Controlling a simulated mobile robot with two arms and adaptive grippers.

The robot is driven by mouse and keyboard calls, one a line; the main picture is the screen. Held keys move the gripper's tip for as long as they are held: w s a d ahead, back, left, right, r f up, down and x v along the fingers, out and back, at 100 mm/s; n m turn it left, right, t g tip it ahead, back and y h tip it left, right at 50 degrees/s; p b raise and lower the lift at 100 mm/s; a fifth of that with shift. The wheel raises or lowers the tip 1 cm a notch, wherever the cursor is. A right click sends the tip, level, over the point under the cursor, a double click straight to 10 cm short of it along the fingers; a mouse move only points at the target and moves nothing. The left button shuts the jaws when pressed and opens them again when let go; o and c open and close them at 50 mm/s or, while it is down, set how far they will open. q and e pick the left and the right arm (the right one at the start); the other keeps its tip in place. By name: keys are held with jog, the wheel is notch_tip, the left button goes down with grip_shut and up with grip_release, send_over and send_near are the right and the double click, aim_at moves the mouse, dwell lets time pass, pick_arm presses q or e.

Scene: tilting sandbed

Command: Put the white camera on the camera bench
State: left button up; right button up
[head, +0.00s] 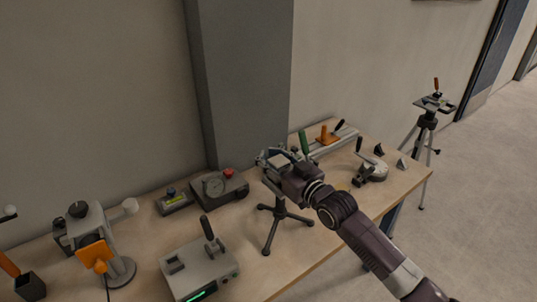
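My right gripper (272,158) reaches in from the lower right, over a small black tripod (277,216) standing on the wooden table. A small pale patch shows at the fingers; I cannot tell whether it is the white camera or part of the tripod's head. The fingers are too small and overlapped to show whether they are open or shut. No white camera can be made out for certain. A long grey rail with an orange block (326,137) lies behind the gripper; I cannot tell whether it is the camera bench. My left gripper is out of view.
The table (310,240) also bears a grey box with a black handle (200,268), a dark gauge box (222,186), a grey stand with an orange plate (92,225) and a curved grey tool (372,168). A tall tripod (427,120) stands on the floor beyond.

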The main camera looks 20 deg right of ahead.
aim_at(284, 167)
jog(key=o, duration=0.4)
jog(key=b+v, duration=0.2)
jog(key=v, duration=0.5)
jog(key=shift+b, duration=0.3)
jog(key=shift+s+d+r, duration=0.15)
jog(key=shift+s, duration=0.25)
